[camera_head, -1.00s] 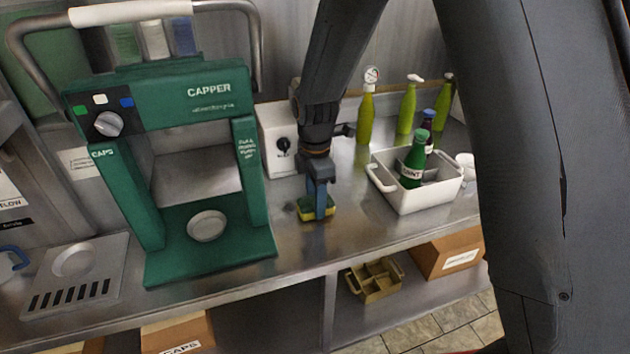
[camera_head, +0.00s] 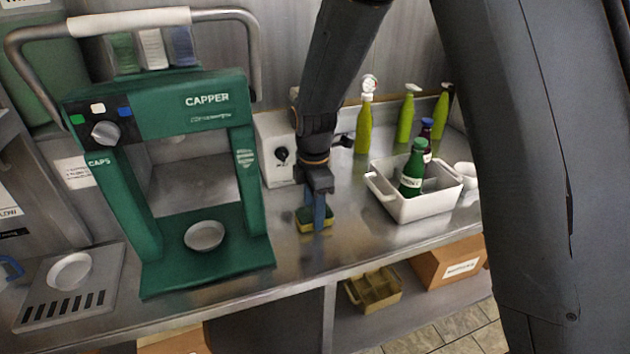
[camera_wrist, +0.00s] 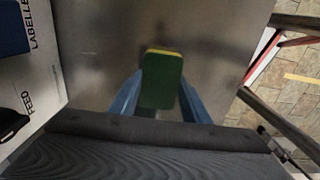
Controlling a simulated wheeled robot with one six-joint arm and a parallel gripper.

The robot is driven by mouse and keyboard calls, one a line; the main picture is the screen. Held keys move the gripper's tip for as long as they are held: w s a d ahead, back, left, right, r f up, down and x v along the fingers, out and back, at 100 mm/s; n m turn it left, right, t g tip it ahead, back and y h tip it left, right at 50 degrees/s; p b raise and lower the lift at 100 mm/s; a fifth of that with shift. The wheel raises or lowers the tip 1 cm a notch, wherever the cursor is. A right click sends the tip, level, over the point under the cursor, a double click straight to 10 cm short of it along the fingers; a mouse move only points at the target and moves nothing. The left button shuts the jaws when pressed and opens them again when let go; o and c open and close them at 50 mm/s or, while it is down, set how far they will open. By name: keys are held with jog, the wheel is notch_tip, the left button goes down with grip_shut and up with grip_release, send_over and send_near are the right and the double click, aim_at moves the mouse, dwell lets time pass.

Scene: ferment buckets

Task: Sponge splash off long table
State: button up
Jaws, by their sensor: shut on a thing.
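The sponge, green on one face and yellow below, is in my gripper. It shows in the head view (camera_head: 304,222) and in the wrist view (camera_wrist: 162,80). My gripper (camera_head: 319,222) points down with its blue fingers on either side of the sponge, at or just above the tabletop. In the wrist view the fingers (camera_wrist: 160,100) are shut on the sponge. The long steel table (camera_head: 350,245) runs across the head view. I cannot make out a clear splash on it; a faint dark patch beyond the sponge in the wrist view may be shadow or reflection.
A green capper (camera_head: 205,190) stands left of my gripper. A white tub (camera_head: 425,205) with two bottles is to the right, with green bottles (camera_head: 364,125) behind it. A white box with a knob (camera_head: 277,150) stands behind. The front strip of table is clear.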

jog(key=shift+w+p, duration=0.2)
jog(key=shift+p, duration=0.1)
jog(key=r, duration=0.1)
jog(key=r+p, duration=0.1)
jog(key=shift+s+a+r, duration=0.1)
jog(key=shift+s+r, duration=0.15)
jog(key=shift+r, duration=0.05)
jog(key=shift+w+r+p, duration=0.2)
jog(key=shift+r+p, duration=0.05)
jog(key=shift+p, duration=0.1)
jog(key=shift+d+r, duration=0.2)
jog(key=shift+r, duration=0.2)
jog(key=shift+r+p, duration=1.5)
jog(key=shift+r, duration=0.3)
jog(key=shift+a, duration=0.1)
